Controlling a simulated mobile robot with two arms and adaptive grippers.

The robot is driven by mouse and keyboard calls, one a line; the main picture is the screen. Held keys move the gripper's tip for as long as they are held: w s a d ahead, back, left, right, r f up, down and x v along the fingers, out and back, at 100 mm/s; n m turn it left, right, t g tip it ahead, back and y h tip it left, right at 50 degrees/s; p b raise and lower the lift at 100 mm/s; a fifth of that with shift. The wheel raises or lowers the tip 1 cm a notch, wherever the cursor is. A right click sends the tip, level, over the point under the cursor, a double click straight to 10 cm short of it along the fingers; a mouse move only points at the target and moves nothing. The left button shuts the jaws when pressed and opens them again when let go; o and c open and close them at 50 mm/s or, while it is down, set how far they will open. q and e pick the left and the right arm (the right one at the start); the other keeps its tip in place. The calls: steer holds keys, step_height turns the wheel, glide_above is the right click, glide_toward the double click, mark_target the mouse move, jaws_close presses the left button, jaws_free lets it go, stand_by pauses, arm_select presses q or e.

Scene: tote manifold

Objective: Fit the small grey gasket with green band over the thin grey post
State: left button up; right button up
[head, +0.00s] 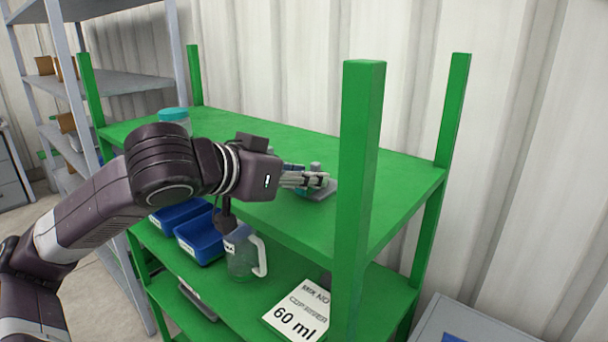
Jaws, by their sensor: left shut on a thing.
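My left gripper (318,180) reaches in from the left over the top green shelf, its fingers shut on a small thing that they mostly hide. I take it to be the small grey gasket with the green band; its outline does not show clearly. A grey manifold base (328,191) sits on the shelf just under and beyond the fingertips. A short grey post top (315,167) shows just behind the fingers. I cannot tell whether the gasket is around a post or beside it. My right gripper is not in view.
The green rack's near upright (360,150) stands right of the gripper. A teal-lidded jar (174,115) is at the shelf's back left. Below are blue bins (200,238), a clear jug (240,258) and a "60 ml" sign (297,312). The shelf's back right is clear.

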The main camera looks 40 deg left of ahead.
arm_select(q)
steer(key=o, duration=1)
steer(key=shift+d+r, duration=0.1)
steer(key=shift+r, duration=2)
step_height(320, 180, up, 6)
steer(key=shift+f, duration=0.1)
